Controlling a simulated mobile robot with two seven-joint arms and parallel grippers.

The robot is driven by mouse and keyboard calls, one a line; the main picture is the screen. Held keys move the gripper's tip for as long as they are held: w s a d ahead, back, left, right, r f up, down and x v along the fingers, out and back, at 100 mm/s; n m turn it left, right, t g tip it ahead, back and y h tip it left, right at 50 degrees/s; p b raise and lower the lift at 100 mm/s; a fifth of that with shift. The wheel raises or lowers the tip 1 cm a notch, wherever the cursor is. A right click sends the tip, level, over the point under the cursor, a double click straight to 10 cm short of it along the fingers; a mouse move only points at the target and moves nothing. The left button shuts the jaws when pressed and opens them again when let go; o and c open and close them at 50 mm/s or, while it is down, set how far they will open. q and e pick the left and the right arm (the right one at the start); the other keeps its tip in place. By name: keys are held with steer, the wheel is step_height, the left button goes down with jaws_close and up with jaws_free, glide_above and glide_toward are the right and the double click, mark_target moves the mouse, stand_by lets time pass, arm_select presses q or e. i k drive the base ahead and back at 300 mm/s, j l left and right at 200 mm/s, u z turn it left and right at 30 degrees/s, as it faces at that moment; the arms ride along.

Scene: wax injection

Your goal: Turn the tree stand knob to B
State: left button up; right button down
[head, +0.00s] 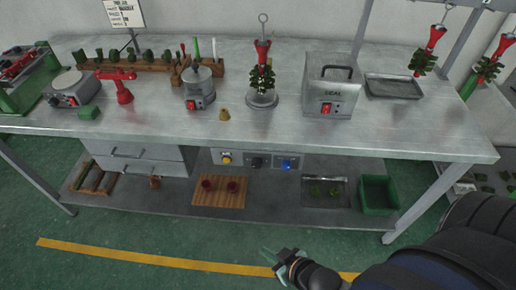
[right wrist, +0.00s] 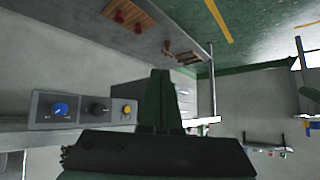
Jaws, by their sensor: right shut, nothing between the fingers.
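A wax tree with a red top stands on the tree stand (head: 262,100) on the bench. Under the bench top is a panel row with a yellow knob (head: 226,158), a black knob (head: 255,161) and a blue knob (head: 287,164). The right wrist view shows the blue knob (right wrist: 60,109), black knob (right wrist: 98,109) and yellow knob (right wrist: 127,109) too. Which belongs to the tree stand, and the letters, are too small to read. My right gripper (head: 272,256) is shut and empty, low in front of the bench and apart from the knobs; its fingers (right wrist: 160,100) show together. My left gripper is out of view.
The bench's lower shelf holds a wooden board (head: 218,203) with two red pieces, a tray (head: 325,203) and a green bin (head: 378,194). A grey drawer unit (head: 135,153) hangs left of the panels. The green floor ahead of the bench is clear.

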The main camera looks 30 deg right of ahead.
mark_target(256, 163)
steer(key=i+j, duration=0.55)
steer(key=i+j+z, duration=0.7)
steer(key=k+l+z, duration=0.1)
steer(key=z, duration=1)
